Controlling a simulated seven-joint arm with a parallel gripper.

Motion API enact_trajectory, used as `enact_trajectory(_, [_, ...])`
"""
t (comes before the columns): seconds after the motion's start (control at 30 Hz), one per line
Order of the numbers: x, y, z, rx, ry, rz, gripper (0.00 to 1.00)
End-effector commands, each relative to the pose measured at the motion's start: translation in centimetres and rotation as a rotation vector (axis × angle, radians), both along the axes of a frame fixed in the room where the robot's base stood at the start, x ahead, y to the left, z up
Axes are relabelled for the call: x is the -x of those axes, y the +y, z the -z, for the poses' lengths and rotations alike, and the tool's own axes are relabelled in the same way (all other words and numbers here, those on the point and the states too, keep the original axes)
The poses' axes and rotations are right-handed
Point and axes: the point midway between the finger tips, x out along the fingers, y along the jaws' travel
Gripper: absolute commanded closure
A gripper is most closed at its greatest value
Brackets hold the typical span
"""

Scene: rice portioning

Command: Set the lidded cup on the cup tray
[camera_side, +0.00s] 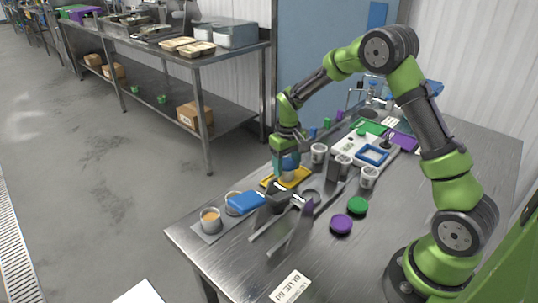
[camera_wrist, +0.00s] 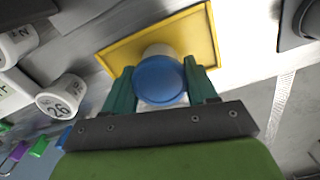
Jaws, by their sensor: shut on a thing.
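My gripper (camera_side: 287,161) points down, its teal fingers shut on the lidded cup. In the wrist view the fingers (camera_wrist: 162,86) press both sides of the cup's round blue lid (camera_wrist: 160,78). The pale cup body (camera_wrist: 158,50) shows beyond the lid. A yellow-rimmed tray (camera_wrist: 212,40), which I take for the cup tray, lies directly beneath the cup; its yellow rim also shows in the side view (camera_side: 268,181). The cup is within the tray's outline, upright as far as I can tell. Whether its base touches the tray is hidden.
White numbered cups (camera_side: 369,177) stand to the right. A green lid (camera_side: 357,206) and a purple lid (camera_side: 341,224) lie front right. Dark angled fixtures (camera_side: 278,196) stand close by the tray.

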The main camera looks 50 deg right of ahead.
Motion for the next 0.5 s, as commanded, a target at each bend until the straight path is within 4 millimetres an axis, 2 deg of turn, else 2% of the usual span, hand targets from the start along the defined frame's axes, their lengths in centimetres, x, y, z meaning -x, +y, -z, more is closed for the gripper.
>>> enact_trajectory(0.27, [0.01, 0.01, 0.26, 0.000, 0.000, 0.000, 0.74])
enact_trajectory(0.3, [0.00, 0.01, 0.24, 0.000, 0.000, 0.000, 0.38])
enact_trajectory(0.43, [0.01, 0.01, 0.23, 0.000, 0.000, 0.000, 0.18])
enact_trajectory(0.5, [0.01, 0.01, 0.22, 0.000, 0.000, 0.000, 0.17])
